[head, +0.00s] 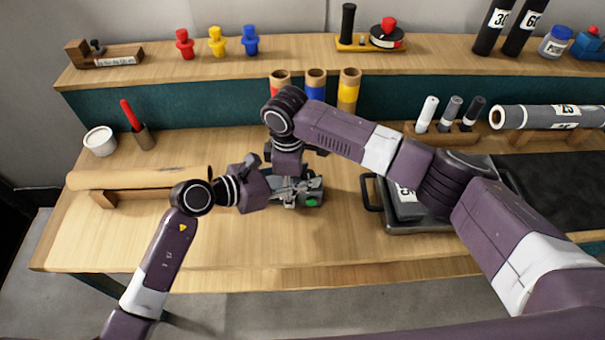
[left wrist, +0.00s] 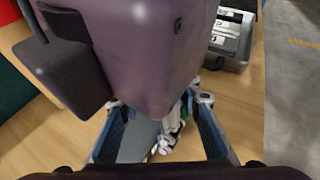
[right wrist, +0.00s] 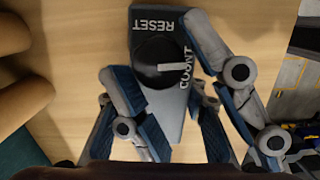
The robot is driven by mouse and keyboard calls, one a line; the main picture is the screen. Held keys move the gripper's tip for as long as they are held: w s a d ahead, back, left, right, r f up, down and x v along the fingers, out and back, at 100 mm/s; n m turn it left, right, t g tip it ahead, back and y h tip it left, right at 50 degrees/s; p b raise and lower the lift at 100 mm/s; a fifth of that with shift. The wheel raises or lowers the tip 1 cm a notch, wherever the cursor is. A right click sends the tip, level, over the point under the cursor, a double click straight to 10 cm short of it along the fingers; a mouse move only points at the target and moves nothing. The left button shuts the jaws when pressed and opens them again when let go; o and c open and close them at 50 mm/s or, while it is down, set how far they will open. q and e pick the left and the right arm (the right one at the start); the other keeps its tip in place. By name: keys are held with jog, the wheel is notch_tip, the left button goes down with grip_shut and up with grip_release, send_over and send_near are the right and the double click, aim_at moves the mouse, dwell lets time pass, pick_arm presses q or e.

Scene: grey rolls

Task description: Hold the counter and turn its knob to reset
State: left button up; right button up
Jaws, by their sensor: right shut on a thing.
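The counter (head: 314,190), a grey wedge-like box with a green spot, sits on the table in the middle of the head view. In the right wrist view the counter (right wrist: 147,17) shows the words RESET and COUNT. Its round black knob (right wrist: 150,52) has a white pointer towards COUNT. My right gripper (head: 288,178) comes from above and is shut on the counter's body; the knob is outside its grip. My left gripper (head: 276,190) reaches in low from the left. In the left wrist view its fingers are apart, with part of the counter (left wrist: 138,140) between them. Contact there is unclear.
A long brown roll (head: 140,178) lies on a rest at left. A dark tray (head: 425,226) with a grey block stands right of the counter. Three coloured-banded tubes (head: 316,88) stand behind my right arm. The front of the table is clear.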

pick_arm(q)
jog(key=shift+c, duration=0.2)
grip_shut()
jog(key=shift+s+f+n+t+y, duration=0.1)
jog(key=shift+n+t+y, duration=0.2)
jog(key=shift+n+t, duration=0.5)
jog(key=shift+o, duration=0.2)
grip_release()
